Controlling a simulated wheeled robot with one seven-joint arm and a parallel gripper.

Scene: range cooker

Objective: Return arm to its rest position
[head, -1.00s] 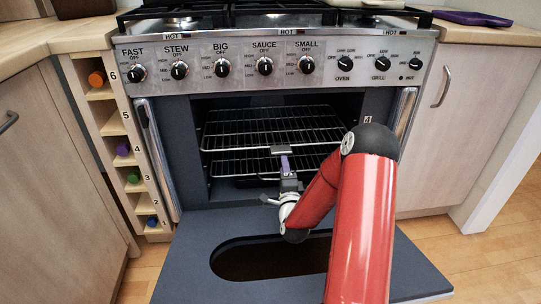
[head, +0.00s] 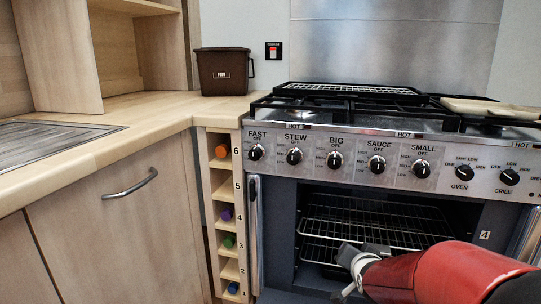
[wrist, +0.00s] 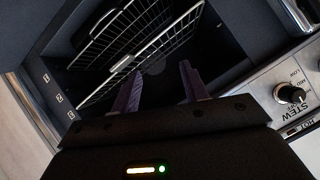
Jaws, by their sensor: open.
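My gripper (wrist: 161,82) shows in the wrist view with its two purple fingers apart and nothing between them. In the head view my gripper (head: 349,262) is in front of the open oven, partly hidden by my red arm, and its fingers are hard to make out. The oven cavity (head: 310,262) holds wire racks (head: 375,225), which also show beyond the fingers in the wrist view (wrist: 150,40). I cannot tell from these views whether the gripper is inside the opening or just outside it.
The knob panel (head: 395,165) and hob (head: 340,112) lie above the oven. A narrow bottle rack (head: 228,190) and cupboard door (head: 115,235) stand left. A brown bin (head: 222,72) is on the worktop. Beige boards (head: 490,107) lie on the hob's right.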

